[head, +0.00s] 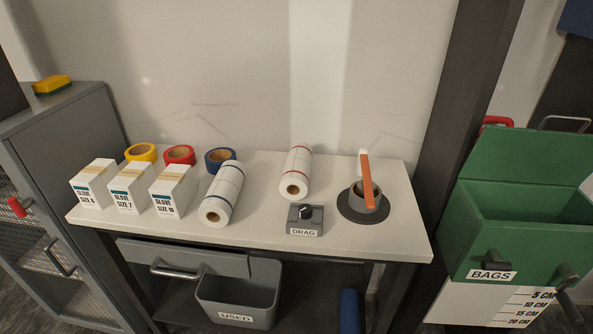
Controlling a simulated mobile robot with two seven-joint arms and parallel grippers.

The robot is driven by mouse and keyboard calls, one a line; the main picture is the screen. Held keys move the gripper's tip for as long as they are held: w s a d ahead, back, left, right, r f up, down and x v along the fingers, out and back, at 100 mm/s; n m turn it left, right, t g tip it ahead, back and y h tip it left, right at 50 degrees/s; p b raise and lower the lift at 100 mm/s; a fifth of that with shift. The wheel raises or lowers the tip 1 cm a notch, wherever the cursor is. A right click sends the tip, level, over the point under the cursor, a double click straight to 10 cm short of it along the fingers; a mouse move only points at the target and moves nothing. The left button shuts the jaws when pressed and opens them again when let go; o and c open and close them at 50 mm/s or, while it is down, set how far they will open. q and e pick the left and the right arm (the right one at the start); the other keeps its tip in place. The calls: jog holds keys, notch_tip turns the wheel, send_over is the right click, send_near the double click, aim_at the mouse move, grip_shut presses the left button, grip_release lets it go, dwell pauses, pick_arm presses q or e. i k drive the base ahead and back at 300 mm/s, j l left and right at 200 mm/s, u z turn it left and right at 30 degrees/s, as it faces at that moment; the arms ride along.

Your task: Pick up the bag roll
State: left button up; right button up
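Two white rolls with brown cores lie on the white bench top. The larger one, with a dark blue stripe (222,195), lies left of the bench's middle, pointing away from me. The smaller one, with a red stripe (296,173), lies further back to its right. Neither carries a readable label, so I cannot tell which is the bag roll. A green box labelled BAGS (520,225) stands open-topped at the right, apart from the bench. Neither of my grippers is in view.
Glove boxes (132,190) and yellow, red and blue tape rolls (180,155) stand left of the rolls. A DRAG knob box (305,219) and a grey cup (369,198) with an orange-handled tool stand right. A dark post (455,110) separates bench and green box.

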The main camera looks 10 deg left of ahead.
aim_at(294, 183)
jog(key=j+z, duration=0.35)
jog(key=j, duration=0.2)
jog(key=j+z, duration=0.3)
jog(key=j, duration=0.3)
jog(key=k+j+z, duration=0.2)
jog(key=j+z, duration=0.15)
jog(key=j, duration=0.15)
